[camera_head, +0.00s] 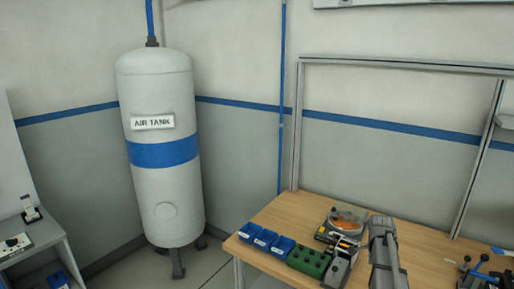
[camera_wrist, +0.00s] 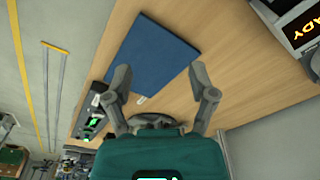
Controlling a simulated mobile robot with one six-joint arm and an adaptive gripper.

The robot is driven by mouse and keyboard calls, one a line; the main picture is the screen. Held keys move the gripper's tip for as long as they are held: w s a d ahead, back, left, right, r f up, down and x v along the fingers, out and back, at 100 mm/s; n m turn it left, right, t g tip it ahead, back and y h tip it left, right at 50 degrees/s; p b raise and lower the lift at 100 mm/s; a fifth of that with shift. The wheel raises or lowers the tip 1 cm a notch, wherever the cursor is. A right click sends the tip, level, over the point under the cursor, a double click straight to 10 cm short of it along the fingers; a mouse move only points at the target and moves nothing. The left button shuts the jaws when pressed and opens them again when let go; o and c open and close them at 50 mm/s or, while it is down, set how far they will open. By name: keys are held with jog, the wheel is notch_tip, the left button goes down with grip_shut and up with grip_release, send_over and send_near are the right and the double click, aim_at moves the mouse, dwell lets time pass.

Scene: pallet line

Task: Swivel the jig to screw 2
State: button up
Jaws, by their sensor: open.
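My gripper (camera_wrist: 160,76) is open in the wrist view, with its two grey fingers spread and nothing between them. Beyond the fingers a flat blue plate (camera_wrist: 152,58) lies on a wooden bench top. I cannot clearly make out the jig or screw 2. A black device with green lights (camera_wrist: 92,122) is left of my gripper in the wrist view.
In the head view the wooden bench (camera_head: 290,212) carries blue bins (camera_head: 265,240), a green block with holes (camera_head: 308,260) and a round bowl with orange contents (camera_head: 346,222). An air tank (camera_head: 160,190) stands at left. A display (camera_wrist: 300,30) sits upper right in the wrist view.

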jog(key=s+a+f+n+b, duration=0.3)
jog(key=s+a+n, duration=0.2)
jog(key=a, duration=0.4)
jog(key=s+a+f+n+b, duration=0.2)
jog(key=s+a+f+n, duration=0.1)
jog(key=s+a+n, duration=0.2)
jog(key=s+a+f+n+y+b, duration=0.1)
jog(key=s+a+f+n+b, duration=0.2)
jog(key=a, duration=1)
jog(key=s+n, duration=0.2)
jog(key=n, duration=0.2)
jog(key=shift+a+f+n+b, duration=0.25)
jog(key=shift+a+n+b, duration=0.05)
jog(key=shift+a+n, duration=0.1)
